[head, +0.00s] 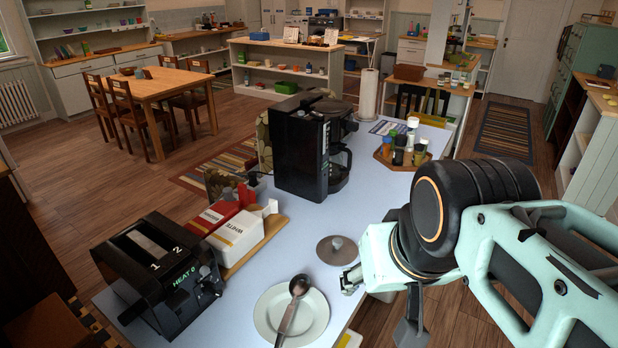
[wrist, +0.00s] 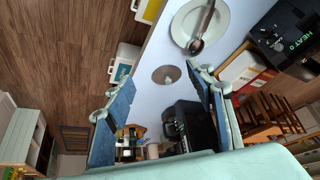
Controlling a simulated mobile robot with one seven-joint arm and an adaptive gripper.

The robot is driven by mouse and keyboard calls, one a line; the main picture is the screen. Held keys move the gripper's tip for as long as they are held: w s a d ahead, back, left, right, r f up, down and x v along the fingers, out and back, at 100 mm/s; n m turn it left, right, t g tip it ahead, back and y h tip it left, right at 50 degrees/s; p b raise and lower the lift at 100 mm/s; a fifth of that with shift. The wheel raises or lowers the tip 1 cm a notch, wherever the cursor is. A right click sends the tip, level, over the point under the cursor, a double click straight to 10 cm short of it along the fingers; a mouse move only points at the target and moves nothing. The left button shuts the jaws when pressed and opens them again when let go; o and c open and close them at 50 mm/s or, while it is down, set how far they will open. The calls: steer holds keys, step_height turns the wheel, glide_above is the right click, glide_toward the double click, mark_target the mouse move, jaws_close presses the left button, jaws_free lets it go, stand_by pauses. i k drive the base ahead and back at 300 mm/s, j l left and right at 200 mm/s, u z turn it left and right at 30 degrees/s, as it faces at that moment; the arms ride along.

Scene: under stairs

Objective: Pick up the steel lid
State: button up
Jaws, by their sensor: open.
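The steel lid (head: 337,250) is a round grey disc with a knob in its middle. It lies flat on the pale blue counter (head: 378,203), just behind a white plate. In the wrist view the lid (wrist: 166,75) shows whole, beyond and between my spread fingers. My gripper (head: 380,303) is open and empty, to the right of and nearer than the lid in the head view, near the counter's right edge. In the wrist view my gripper (wrist: 150,93) has its two blue-padded fingers wide apart. No finger touches the lid.
The white plate (head: 262,312) holds a large spoon (head: 291,302). A black toaster (head: 158,273), a red and a white box (head: 235,236) on a wooden board, and a black coffee maker (head: 301,150) stand left and behind. A bottle tray (head: 386,157) is farther back. Counter around the lid is clear.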

mark_target(336, 250)
steer(key=z, duration=4.05)
steer(key=j+u, duration=0.1)
steer(key=u, duration=0.35)
steer(key=i+u, duration=0.15)
steer(key=u, duration=0.35)
steer(key=i+j+u, duration=0.1)
steer(key=u, duration=0.35)
steer(key=i+j+u, duration=0.1)
steer(key=u, duration=0.35)
steer(key=i+u, duration=0.1)
steer(key=u, duration=0.3)
steer(key=i+u, duration=0.1)
steer(key=u, duration=0.35)
steer(key=i+u, duration=0.1)
steer(key=u, duration=0.3)
steer(key=i+u, duration=0.1)
steer(key=u, duration=0.35)
steer(key=i+l+u, duration=0.1)
steer(key=u, duration=0.3)
